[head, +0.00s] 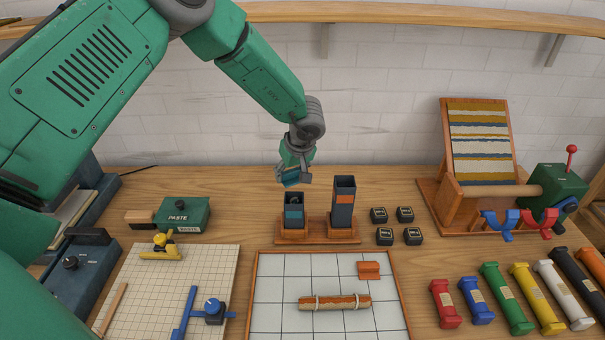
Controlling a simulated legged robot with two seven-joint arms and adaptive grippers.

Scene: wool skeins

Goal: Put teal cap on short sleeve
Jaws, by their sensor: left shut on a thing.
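My left gripper (293,171) is shut on the teal cap (291,179). It holds the cap a little tilted, just above the short sleeve (293,212). A gap shows between the cap and the sleeve's open top. The short sleeve is dark with a teal band and stands upright in a wooden base. The taller dark sleeve (343,208), with an orange band, stands upright to its right. My right gripper is not in view.
A white gridded tray (256,300) in front holds an orange cap (369,270) and a tied roll (334,302). Small black blocks (384,236) stand right of the sleeves. A green paste box (183,216) is at left. Several coloured skeins (507,298) lie at right.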

